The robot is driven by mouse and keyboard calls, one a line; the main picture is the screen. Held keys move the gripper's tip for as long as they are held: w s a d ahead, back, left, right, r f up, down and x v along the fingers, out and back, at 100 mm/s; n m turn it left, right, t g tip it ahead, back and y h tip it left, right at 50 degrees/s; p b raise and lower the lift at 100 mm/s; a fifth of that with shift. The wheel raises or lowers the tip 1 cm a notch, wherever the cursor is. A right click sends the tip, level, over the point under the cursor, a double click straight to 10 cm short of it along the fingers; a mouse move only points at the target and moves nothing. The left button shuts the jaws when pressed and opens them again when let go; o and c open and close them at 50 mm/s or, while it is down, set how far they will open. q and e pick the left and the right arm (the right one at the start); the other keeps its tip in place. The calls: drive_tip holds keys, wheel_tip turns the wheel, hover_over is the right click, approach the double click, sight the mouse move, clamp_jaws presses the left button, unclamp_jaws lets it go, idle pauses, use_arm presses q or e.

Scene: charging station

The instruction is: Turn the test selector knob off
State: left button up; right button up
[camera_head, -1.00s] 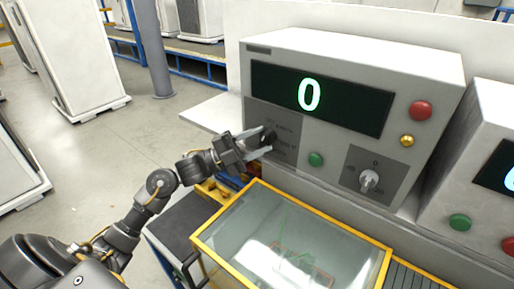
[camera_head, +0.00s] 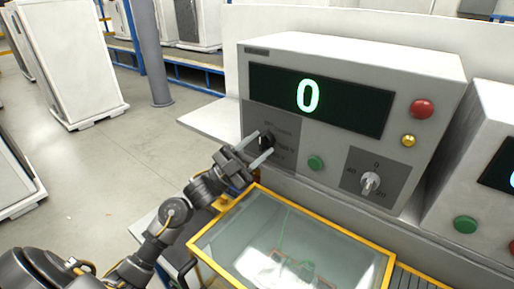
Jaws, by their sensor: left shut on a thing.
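The test selector knob (camera_head: 267,139) is a dark knob on the grey panel at the lower left of the tester's front (camera_head: 340,52). Labels stand around it, partly hidden by my gripper. My left gripper (camera_head: 261,147) reaches in from the lower left, with its two fingers on either side of the knob and shut on it. The exact contact of the fingertips is too small to see clearly. My right gripper is not in view.
The tester's display (camera_head: 308,96) reads a green 0. A green button (camera_head: 315,162), a second silver knob (camera_head: 370,183), a red button (camera_head: 420,109) and a yellow one (camera_head: 408,140) share the front. A yellow-framed glass case (camera_head: 290,240) stands below.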

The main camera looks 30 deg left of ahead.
use_arm(q)
drive_tip(key=o, duration=1)
drive_tip(key=shift+f, duration=0.1)
drive_tip(key=b+v, duration=0.4)
drive_tip(key=v, duration=0.6)
drive_tip(key=shift+s+a+f+b, duration=0.2)
drive_tip(key=shift+a+b, duration=0.05)
drive_tip(key=shift+b, duration=0.15)
